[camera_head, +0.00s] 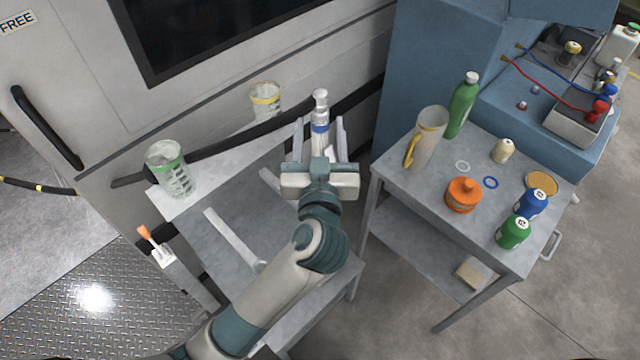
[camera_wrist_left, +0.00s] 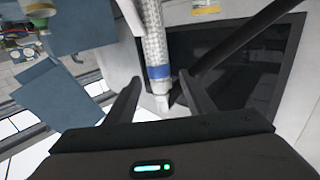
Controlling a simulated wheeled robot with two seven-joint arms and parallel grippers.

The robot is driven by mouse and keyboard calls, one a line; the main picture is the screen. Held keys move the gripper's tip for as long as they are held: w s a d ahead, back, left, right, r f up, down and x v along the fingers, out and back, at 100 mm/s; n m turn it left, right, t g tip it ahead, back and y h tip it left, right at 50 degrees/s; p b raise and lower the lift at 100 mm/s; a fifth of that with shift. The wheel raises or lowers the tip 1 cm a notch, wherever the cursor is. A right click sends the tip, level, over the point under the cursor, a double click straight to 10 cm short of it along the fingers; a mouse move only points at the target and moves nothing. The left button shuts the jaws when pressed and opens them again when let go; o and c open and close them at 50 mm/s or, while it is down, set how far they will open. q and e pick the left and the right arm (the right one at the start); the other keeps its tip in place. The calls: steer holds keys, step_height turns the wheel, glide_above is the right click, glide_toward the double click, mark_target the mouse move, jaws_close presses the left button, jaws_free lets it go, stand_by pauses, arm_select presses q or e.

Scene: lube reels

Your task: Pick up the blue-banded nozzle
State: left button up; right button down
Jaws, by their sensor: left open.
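The blue-banded nozzle (camera_head: 320,122) is a pale, upright piece with a blue ring, near the machine's front in the head view. In the left wrist view the nozzle (camera_wrist_left: 158,72) hangs at the end of a braided hose, its pale tip pointing down between the fingers. My left gripper (camera_head: 320,140) is open, with one finger on each side of the nozzle; the left wrist view shows gaps on both sides. My right gripper is not in view.
Clear jugs with a green band (camera_head: 171,168) and a yellow band (camera_head: 266,101) stand by the machine. A grey table (camera_head: 400,185) at right holds a jug (camera_head: 427,135), a green bottle (camera_head: 463,105) and an orange container (camera_head: 463,195). A dark bar runs behind the nozzle.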

arm_select(q)
steer(key=shift+w+b, duration=0.35)
steer(key=shift+w, duration=0.45)
jaws_close()
steer(key=shift+r, duration=0.1)
stand_by(1.0)
